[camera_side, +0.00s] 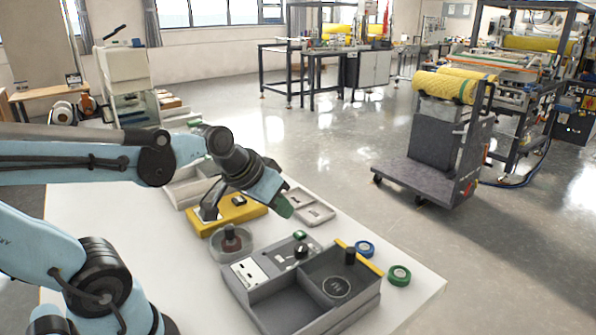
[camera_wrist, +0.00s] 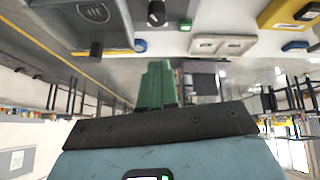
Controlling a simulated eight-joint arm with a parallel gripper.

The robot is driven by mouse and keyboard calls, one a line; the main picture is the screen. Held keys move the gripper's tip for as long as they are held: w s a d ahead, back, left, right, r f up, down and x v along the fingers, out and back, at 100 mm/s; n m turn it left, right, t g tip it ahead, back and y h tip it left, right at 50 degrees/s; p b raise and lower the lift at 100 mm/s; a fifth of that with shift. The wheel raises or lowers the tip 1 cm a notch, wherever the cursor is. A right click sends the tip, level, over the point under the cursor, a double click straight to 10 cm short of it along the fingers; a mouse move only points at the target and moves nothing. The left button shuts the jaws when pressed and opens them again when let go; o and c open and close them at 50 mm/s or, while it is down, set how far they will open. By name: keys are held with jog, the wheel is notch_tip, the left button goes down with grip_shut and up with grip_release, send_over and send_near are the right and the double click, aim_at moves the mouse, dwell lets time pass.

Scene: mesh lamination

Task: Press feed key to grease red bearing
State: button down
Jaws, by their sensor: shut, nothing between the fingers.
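My gripper (camera_side: 283,205) is shut and empty, its green fingertips in the air above the table near the yellow unit and the pale grey tray. In the wrist view the closed green fingers (camera_wrist: 157,84) point away from the table items. A yellow unit (camera_side: 252,211) has a dark key (camera_side: 239,201) on top; part of it shows in the wrist view (camera_wrist: 283,15). A green button (camera_side: 299,235) sits on the grey panel. I cannot tell which is the feed key.
A grey compartment tray (camera_side: 318,312) with a black knob (camera_side: 350,256) stands at the front. A pale grey tray (camera_side: 312,208) lies right of my gripper. A cart (camera_side: 440,150) stands beyond the table.

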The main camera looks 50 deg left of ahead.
jog(key=w+a+n+t, duration=0.1)
jog(key=w+a+n, duration=0.15)
jog(key=a, duration=0.45)
jog(key=w+a+n, duration=0.2)
jog(key=a+n, duration=0.1)
jog(key=a, duration=0.5)
jog(key=n+t+y, duration=0.1)
jog(key=n+y, duration=0.1)
jog(key=n, duration=0.2)
send_over(236, 200)
jog(key=shift+f, duration=0.2)
jog(key=shift+f, duration=4.45)
jog(key=shift+f, duration=0.4)
